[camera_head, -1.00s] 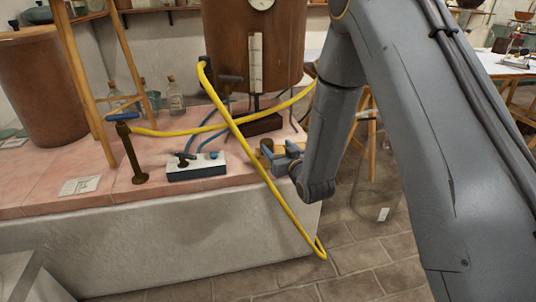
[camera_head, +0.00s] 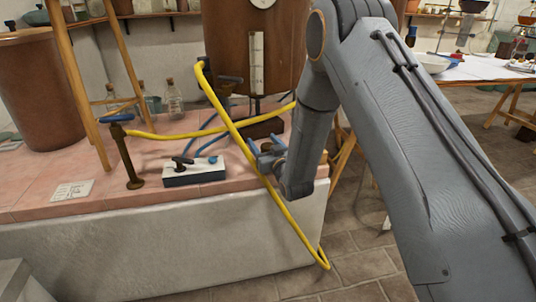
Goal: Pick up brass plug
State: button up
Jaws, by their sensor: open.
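My gripper (camera_head: 262,148) is at the end of my grey arm, low over the right end of the pink tiled bench top (camera_head: 95,192). Its jaws are open and point away and to the left, close to the yellow hose (camera_head: 236,131), which crosses in front of them. I cannot make out a brass plug for certain. A small tan piece (camera_head: 323,157) shows just right of my arm's lower link, mostly hidden; I cannot tell what it is.
A large copper vessel (camera_head: 232,45) stands behind the gripper. Wooden legs (camera_head: 76,70) rise further left.

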jog(key=shift+w+a, duration=0.1)
jog(key=shift+c, duration=0.4)
jog(key=c, duration=1.1)
jog(key=shift+r, duration=0.1)
jog(key=shift+c, duration=0.3)
notch_tip(320, 180, up, 10)
jog(key=p, duration=0.1)
